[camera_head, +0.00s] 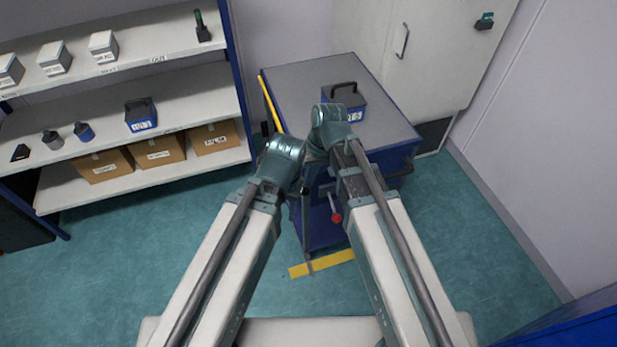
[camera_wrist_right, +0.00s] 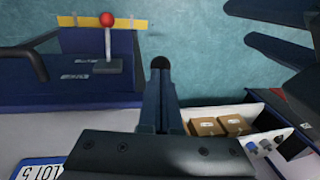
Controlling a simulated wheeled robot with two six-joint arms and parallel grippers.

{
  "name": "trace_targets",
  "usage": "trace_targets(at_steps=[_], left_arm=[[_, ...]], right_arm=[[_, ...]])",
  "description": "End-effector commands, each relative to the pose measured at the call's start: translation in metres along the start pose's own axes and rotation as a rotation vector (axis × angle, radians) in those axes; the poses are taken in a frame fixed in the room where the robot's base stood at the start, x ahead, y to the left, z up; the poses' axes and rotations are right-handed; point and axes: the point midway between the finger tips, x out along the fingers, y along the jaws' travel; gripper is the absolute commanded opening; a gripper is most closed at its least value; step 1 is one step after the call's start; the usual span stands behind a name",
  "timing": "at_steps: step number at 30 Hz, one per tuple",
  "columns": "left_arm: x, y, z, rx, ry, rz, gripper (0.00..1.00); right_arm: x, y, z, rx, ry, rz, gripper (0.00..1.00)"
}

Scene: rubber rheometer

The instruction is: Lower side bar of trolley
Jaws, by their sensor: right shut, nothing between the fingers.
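The trolley (camera_head: 300,80) stands ahead of me, with a grey top and blue body. Its yellow side bar (camera_head: 271,104) runs along the left edge of the top.
A blue box (camera_head: 343,97) with a handle sits on the trolley. A red-knobbed lever (camera_head: 336,217) is on its front. Shelves (camera_head: 90,87) with boxes stand left, and a white cabinet (camera_head: 425,55) stands behind. Yellow tape (camera_head: 325,262) marks the floor, which is clear on the right.

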Motion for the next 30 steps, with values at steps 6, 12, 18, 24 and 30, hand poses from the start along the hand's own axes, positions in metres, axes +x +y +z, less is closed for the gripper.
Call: trace_targets(at_steps=[6,12,18,24,30], left_arm=[[-0.039,-0.004,0.002,0.0,0.0,0.0,0.5],[-0.07,-0.007,0.004,0.0,0.0,0.0,0.5],[-0.101,-0.01,0.006,0.0,0.0,0.0,0.5],[-0.121,-0.012,0.007,0.0,0.0,0.0,0.5],[-0.124,-0.012,0.007,0.001,0.0,0.0,0.5]], right_arm=[[-0.039,-0.005,-0.002,0.002,0.007,-0.002,0.0],[-0.071,-0.004,-0.003,0.002,0.008,-0.002,0.0],[-0.102,-0.004,-0.003,0.002,0.009,-0.003,0.0],[-0.123,-0.004,-0.003,0.002,0.009,-0.003,0.0],[-0.126,-0.003,-0.003,0.002,0.009,-0.003,0.0]])
